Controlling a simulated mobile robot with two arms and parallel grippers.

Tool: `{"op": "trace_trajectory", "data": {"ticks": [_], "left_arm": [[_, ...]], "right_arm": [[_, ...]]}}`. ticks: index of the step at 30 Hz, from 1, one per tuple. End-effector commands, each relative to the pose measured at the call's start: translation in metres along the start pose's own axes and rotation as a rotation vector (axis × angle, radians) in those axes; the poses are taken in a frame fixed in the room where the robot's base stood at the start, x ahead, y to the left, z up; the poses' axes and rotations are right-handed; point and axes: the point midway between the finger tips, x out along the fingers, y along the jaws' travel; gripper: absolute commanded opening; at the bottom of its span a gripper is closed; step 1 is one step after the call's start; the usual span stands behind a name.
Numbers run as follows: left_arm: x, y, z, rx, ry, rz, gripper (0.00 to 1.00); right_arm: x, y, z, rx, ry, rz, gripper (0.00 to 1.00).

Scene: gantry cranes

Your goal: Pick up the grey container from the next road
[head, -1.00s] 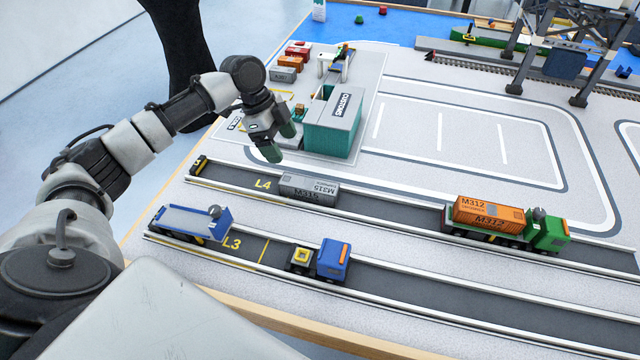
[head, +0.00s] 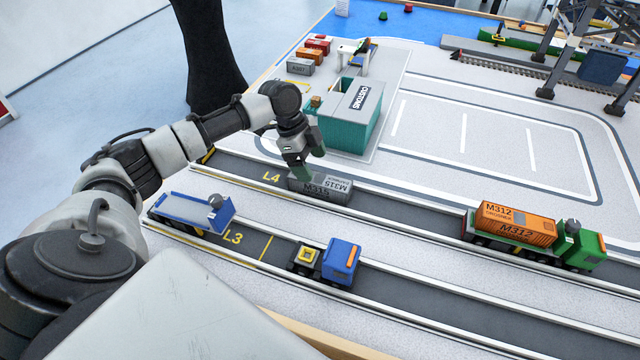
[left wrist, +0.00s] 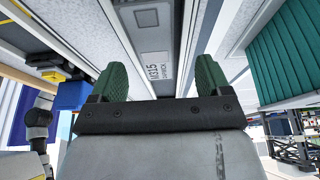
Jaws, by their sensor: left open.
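The grey container (head: 325,189), marked M315, lies on the dark road L4 (head: 405,210). My left gripper (head: 308,163) is just above and behind the container's left part in the head view. In the left wrist view the left gripper (left wrist: 153,80) is open, with its two green fingers apart. The grey container (left wrist: 152,40) shows between and beyond the fingertips there. I cannot tell whether the fingers touch it. My right gripper is not in view.
A teal customs building (head: 345,128) stands close behind the gripper. An orange M312 container (head: 515,226) rides on a green truck (head: 582,246) further right on L4. A blue truck (head: 340,262) and a blue trailer (head: 190,208) stand on L3 in front.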

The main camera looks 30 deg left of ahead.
Motion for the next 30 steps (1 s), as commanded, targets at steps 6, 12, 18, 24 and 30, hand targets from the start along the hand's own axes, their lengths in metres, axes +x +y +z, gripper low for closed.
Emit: {"op": "trace_trajectory", "data": {"ticks": [6,12,18,24,30], "left_arm": [[0.033,0.007,0.004,-0.001,-0.001,0.004,0.78],[0.047,0.006,0.004,0.000,-0.001,0.002,0.78],[0.047,0.006,0.004,0.000,-0.002,0.002,0.75],[0.047,0.006,0.004,0.000,-0.002,0.002,0.44],[0.046,0.006,0.004,0.000,-0.001,0.001,0.20]], "right_arm": [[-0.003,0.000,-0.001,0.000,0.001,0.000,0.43],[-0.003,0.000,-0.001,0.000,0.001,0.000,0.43],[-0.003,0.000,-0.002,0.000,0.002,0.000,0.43],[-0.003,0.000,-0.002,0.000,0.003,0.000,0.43],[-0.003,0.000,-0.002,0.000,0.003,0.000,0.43]]}}
